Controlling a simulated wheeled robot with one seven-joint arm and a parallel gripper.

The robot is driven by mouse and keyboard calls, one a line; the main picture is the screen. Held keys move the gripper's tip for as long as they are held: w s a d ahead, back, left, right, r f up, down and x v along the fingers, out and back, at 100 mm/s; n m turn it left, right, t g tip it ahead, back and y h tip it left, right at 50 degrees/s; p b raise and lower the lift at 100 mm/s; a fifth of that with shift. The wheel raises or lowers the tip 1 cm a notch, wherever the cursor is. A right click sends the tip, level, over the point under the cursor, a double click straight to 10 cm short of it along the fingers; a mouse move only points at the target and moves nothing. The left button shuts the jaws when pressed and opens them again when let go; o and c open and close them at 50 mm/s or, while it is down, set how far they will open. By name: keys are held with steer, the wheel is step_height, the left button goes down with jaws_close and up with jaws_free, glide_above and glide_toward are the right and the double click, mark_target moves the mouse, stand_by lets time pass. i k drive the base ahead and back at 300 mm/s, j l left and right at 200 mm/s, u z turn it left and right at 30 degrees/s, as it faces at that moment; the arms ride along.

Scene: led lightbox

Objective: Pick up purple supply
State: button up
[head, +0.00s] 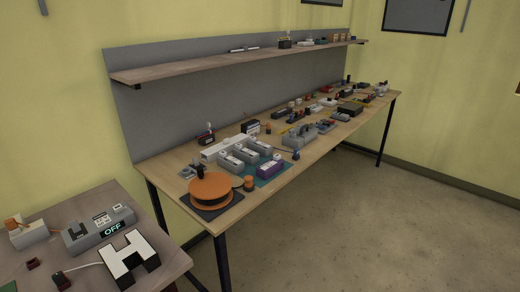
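A small purple box, the purple supply (270,169), lies on the long wooden workbench (230,222) in the head view. It is near the bench's front edge, at the right end of a group of grey boxes (232,163) on a green mat. Its top carries a light label. My gripper does not show in this view, so its state is hidden.
An orange turntable-like disc (211,192) stands left of the purple supply. Several small devices fill the bench to the back right. A wooden shelf (200,69) runs above. A nearer table (150,240) holds a white H-shaped piece (131,257). The floor (380,220) at right is clear.

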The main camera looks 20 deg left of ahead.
mark_target(271, 167)
steer(key=i+u, duration=0.1)
steer(key=i, duration=0.8)
steer(key=i+u, duration=0.15)
steer(key=i, duration=0.75)
steer(key=i+l+u, duration=0.1)
steer(key=i, duration=0.8)
steer(key=i+u, duration=0.35)
steer(key=i+l+u, duration=0.15)
steer(key=i+u, duration=0.25)
steer(key=i+l+u, duration=0.2)
steer(key=u, duration=3.45)
